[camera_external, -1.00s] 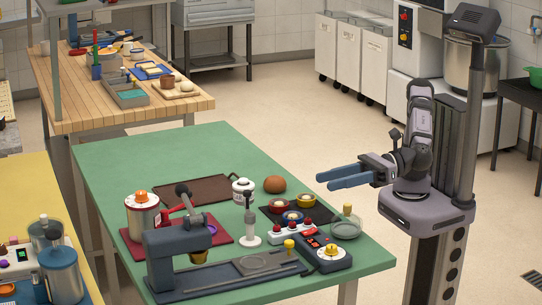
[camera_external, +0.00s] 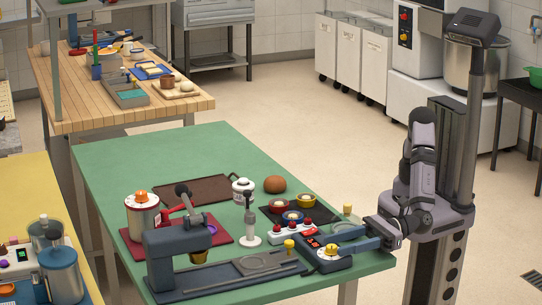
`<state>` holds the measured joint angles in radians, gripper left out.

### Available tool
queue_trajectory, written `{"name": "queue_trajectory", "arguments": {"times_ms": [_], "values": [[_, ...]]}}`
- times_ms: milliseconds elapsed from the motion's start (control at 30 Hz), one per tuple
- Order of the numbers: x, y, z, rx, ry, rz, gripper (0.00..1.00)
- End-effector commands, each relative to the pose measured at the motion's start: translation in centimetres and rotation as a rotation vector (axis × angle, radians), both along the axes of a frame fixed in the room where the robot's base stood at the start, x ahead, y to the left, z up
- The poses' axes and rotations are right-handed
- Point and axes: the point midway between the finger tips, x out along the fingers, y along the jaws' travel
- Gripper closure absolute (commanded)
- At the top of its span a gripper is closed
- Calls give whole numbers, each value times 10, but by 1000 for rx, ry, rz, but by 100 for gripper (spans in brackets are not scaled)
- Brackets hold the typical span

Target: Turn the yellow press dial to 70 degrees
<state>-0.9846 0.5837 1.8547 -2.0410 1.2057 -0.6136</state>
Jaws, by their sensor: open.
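The yellow press dial (camera_external: 331,251) sits on top of a dark control box (camera_external: 318,263) near the front right edge of the green table. The box has a small red display beside the dial. My gripper (camera_external: 341,241) reaches in from the right, low over the table corner. Its two blue fingers are open and point left at the dial, one on the far side and one on the near side. Whether the fingers touch the dial cannot be told. The dial's angle is too small to read.
A dark press (camera_external: 172,259) with a long base stands left of the box. A red-buttoned white panel (camera_external: 292,231) and a clear dish (camera_external: 349,219) with a yellow knob are close behind. A dark tray (camera_external: 272,211) holds small bowls. The table's left rear is clear.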

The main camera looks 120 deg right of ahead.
Motion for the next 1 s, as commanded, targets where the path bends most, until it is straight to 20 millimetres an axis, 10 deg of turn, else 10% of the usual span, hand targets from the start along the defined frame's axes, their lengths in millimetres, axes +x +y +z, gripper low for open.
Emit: {"name": "queue_trajectory", "arguments": {"times_ms": [600,1000], "values": [[66,-1,0,-1,2,-2,56],[71,0,0,-1,1,-1,59]]}}
